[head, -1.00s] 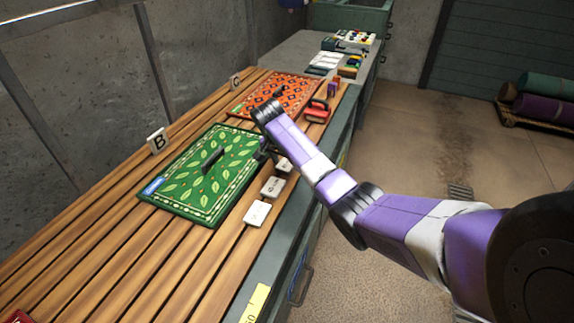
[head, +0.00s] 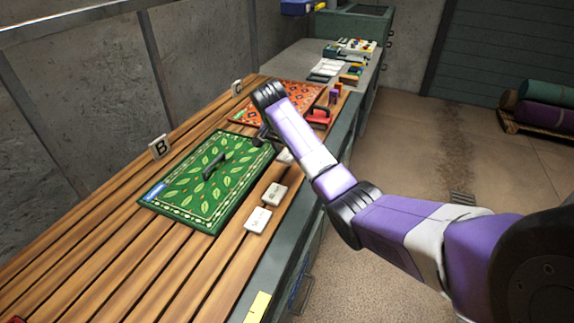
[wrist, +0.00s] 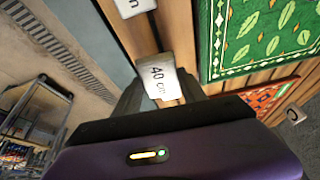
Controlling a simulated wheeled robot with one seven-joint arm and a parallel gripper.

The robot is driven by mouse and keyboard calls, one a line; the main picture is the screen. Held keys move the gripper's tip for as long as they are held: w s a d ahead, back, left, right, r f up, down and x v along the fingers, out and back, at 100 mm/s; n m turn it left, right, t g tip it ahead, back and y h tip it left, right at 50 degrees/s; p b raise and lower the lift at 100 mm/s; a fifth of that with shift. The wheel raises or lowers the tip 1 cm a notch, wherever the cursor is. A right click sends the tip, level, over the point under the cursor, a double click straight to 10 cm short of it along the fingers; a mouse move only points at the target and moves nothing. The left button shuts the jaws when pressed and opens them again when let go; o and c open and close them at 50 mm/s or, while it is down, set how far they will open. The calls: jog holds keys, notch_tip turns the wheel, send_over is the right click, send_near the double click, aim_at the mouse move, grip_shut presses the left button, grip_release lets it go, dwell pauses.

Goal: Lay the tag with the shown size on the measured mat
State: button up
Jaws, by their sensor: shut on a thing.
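My gripper (wrist: 160,88) is shut on a white tag (wrist: 157,72) that reads "40 cm" in the wrist view. In the head view this tag (head: 284,156) shows partly behind my arm, just off the right edge of the green leaf mat (head: 188,203). The green mat lies flat on the slatted bench by sign B (head: 159,147). A dark grey bar-like object (head: 214,166) is on it, and a blue label sits at its left corner. An orange patterned mat (head: 285,95) lies further back. Which mat is measured cannot be told.
Two more white tags, one nearer (head: 258,219) and one further (head: 274,194), lie along the bench's right edge; their print is unreadable. A red object (head: 319,116) stands by the orange mat. Papers and small items fill the grey counter (head: 300,55).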

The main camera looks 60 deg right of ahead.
aim_at(287, 156)
notch_tip(287, 156, up, 13)
jog(key=p, duration=0.3)
jog(key=shift+r, duration=0.1)
